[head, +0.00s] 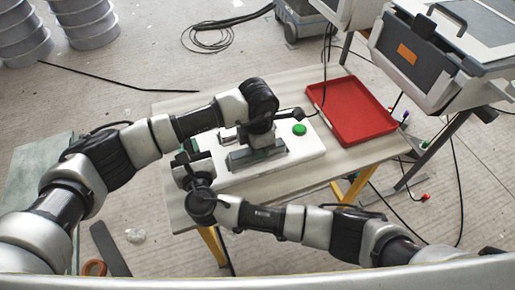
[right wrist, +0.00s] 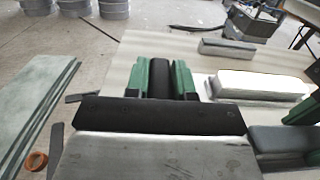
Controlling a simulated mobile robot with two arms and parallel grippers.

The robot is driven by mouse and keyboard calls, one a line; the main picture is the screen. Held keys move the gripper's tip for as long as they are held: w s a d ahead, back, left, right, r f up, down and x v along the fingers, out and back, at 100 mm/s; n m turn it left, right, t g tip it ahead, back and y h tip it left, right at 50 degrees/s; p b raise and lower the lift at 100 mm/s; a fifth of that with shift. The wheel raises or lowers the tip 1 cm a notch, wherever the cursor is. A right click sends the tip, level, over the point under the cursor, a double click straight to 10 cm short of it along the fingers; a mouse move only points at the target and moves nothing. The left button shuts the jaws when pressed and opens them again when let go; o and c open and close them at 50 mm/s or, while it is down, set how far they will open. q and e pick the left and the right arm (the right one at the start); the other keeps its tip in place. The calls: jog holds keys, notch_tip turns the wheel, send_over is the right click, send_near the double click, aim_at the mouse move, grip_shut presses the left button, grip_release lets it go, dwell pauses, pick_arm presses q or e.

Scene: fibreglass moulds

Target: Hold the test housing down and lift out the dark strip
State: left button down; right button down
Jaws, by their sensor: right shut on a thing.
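The white test housing (head: 305,150) lies on the table, with grey blocks and a green button (head: 299,130) on top. It also shows in the right wrist view (right wrist: 262,84). My left gripper (head: 240,148) is over the middle of the housing, beside a grey block (head: 258,158); its fingers are mostly hidden by its own arm. My right gripper (head: 187,152) is at the housing's left end. In the right wrist view its green fingers (right wrist: 160,80) are shut on a dark, rounded piece, apparently the dark strip (right wrist: 160,77). Whether the strip still touches the housing is hidden.
A red tray (head: 350,110) sits at the table's right, empty. A grey machine (head: 420,60) stands beyond it. The table's front edge (head: 300,188) is partly clear. Cables lie on the floor. An orange roll (head: 94,267) lies at lower left.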

pick_arm(q)
notch_tip(320, 180, up, 9)
jog(key=shift+r, duration=0.15)
pick_arm(e)
jog(key=c, duration=0.9)
grip_release()
jog(key=shift+s, duration=0.15)
jog(key=v, duration=1.1)
jog(key=shift+s+d, duration=0.2)
jog(key=shift+s, duration=0.15)
